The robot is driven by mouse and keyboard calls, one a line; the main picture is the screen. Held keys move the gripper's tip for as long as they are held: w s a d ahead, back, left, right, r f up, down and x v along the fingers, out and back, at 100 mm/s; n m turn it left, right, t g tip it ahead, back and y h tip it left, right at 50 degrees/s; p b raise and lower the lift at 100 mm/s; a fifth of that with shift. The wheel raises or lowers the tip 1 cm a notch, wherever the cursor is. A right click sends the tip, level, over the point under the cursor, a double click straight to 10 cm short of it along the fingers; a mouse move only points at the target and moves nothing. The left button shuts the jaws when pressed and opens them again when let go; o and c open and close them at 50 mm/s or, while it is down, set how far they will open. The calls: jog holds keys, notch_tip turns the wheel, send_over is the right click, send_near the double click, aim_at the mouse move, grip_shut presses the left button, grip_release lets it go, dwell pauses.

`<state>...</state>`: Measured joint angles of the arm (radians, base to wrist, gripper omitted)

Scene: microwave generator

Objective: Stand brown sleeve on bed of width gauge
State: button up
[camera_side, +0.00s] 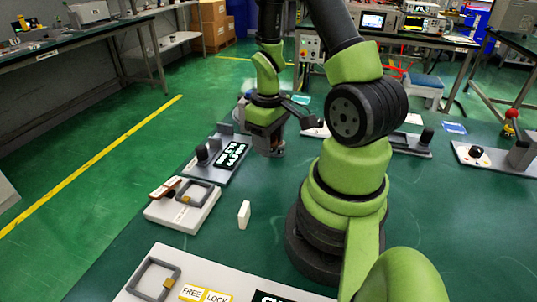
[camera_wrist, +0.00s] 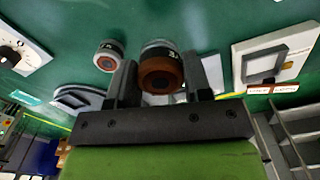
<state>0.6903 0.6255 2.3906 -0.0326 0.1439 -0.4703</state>
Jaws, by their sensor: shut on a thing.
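My gripper (camera_wrist: 160,92) is shut on a brown sleeve (camera_wrist: 161,76), which sits between the two dark fingers in the wrist view. A dark lettered band and a pale far end show beyond its brown near end. In the side view my gripper (camera_side: 270,140) hangs above the green table, with the sleeve (camera_side: 277,153) partly hidden under it. A grey device with a lit digit display (camera_side: 236,154), a black knob and upright blocks stands left of my gripper; it looks like the width gauge. The sleeve appears apart from it.
A second, similar round part (camera_wrist: 108,56) stands near the held sleeve in the wrist view. In the side view, a white fixture with a square frame (camera_side: 182,216), a small white block (camera_side: 244,214) and a FREE/LOCK panel (camera_side: 146,296) lie nearer. Other devices (camera_side: 410,148) stand at right.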

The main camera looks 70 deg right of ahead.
notch_tip(320, 180, up, 2)
jog(key=shift+r, duration=0.1)
jog(key=shift+w+d+r, duration=0.2)
jog(key=shift+w, duration=0.05)
jog(key=w+d+r+m, duration=0.1)
jog(key=w+d+m, duration=0.3)
jog(key=w+m, duration=0.4)
jog(key=w+d+m, duration=0.4)
jog(key=w+m, duration=0.4)
jog(key=m, duration=0.1)
notch_tip(320, 180, down, 9)
jog(key=shift+w+f, duration=0.15)
jog(key=shift+f, duration=0.05)
jog(key=shift+f, duration=0.15)
jog(key=o, duration=0.9)
jog(key=shift+o, duration=0.2)
